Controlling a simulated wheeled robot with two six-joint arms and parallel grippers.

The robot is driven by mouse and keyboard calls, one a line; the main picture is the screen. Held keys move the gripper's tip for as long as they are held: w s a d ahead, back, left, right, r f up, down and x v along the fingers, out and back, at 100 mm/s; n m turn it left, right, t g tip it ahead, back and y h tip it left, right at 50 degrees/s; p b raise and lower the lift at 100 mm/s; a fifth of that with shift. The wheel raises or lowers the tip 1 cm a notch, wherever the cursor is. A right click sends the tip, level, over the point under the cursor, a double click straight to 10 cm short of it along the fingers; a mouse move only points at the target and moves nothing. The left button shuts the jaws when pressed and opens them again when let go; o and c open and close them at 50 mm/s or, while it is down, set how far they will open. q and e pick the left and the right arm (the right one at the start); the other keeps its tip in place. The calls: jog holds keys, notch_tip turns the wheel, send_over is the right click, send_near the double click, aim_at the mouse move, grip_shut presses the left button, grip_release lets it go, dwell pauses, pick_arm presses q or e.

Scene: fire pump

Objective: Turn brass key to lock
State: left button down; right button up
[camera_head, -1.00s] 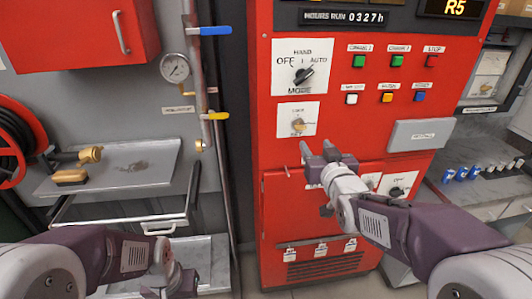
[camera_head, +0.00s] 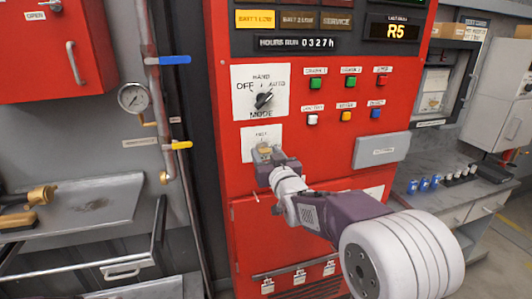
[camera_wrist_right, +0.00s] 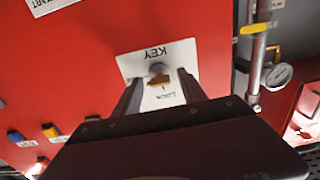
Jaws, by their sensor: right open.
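The brass key (camera_head: 265,150) sits in a round switch on a white plate (camera_head: 248,137) on the red pump panel, below the mode knob (camera_head: 264,99). In the right wrist view the key (camera_wrist_right: 159,80) shows between my two fingers, with the words KEY and LOCK on its plate (camera_wrist_right: 176,57). My right gripper (camera_head: 266,162) is at the key plate, and its fingers stand apart on either side of the key. In the wrist view the gripper (camera_wrist_right: 160,88) shows a gap to each side of the key. My left gripper is out of view.
Coloured push buttons (camera_head: 346,117) and a grey box (camera_head: 381,150) lie to the right of the key. A red door (camera_head: 255,230) with a long bar is below. A pipe with valves (camera_head: 167,100) and a gauge (camera_head: 132,98) stand to the left.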

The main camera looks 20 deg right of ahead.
jog(key=shift+c, duration=0.3)
grip_shut()
